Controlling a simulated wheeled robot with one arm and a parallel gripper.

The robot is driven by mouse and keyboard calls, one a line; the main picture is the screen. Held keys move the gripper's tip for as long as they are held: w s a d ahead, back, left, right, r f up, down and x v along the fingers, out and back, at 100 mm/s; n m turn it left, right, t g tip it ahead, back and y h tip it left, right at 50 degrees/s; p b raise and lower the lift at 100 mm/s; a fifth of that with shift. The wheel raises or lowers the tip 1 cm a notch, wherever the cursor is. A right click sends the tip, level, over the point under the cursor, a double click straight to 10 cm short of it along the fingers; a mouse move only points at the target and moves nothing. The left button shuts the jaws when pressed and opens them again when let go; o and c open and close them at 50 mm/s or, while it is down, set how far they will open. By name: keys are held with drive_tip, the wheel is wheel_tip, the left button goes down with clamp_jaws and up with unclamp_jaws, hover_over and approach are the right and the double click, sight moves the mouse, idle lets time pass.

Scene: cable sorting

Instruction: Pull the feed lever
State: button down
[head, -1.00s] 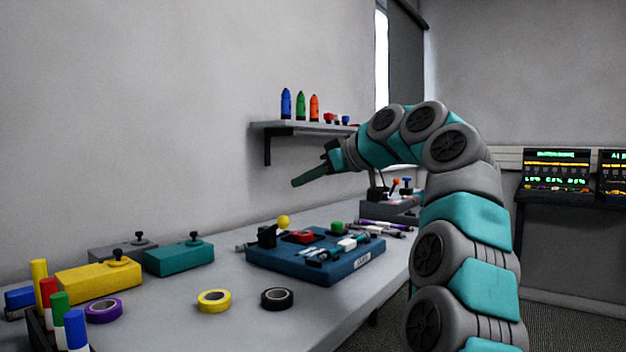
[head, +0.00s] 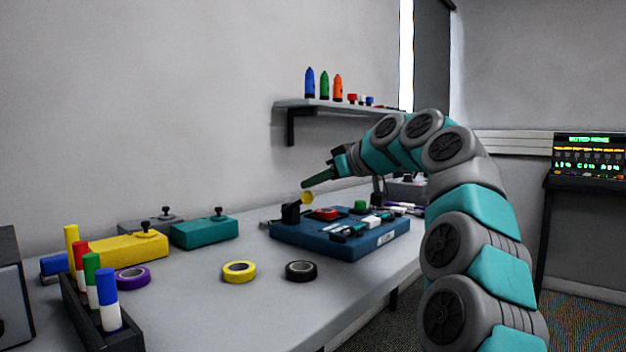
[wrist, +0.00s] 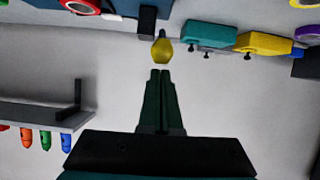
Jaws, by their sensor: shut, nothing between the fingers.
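The feed lever has a yellow knob (head: 307,197) and rises from a black block (head: 291,212) at the left end of the blue device (head: 335,236). My gripper (head: 304,186) is shut and empty. In the head view its fingertips are right by the knob, just above it. In the wrist view the knob (wrist: 161,50) lies just beyond the closed fingertips (wrist: 160,73), with a small gap in the picture. I cannot tell whether they touch.
The blue device also carries a red button (head: 326,213) and a green one (head: 361,205). Yellow tape (head: 239,272) and black tape (head: 301,271) lie in front. Teal (head: 205,233) and yellow boxes (head: 128,248) stand left. A wall shelf (head: 330,106) with bottles is above.

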drive_tip(key=shift+s+d+f+b, duration=0.1)
drive_tip(key=shift+f+b, duration=0.05)
drive_tip(key=shift+b, duration=0.3)
drive_tip(key=shift+s+f+b, duration=0.1)
drive_tip(key=shift+b, duration=0.25)
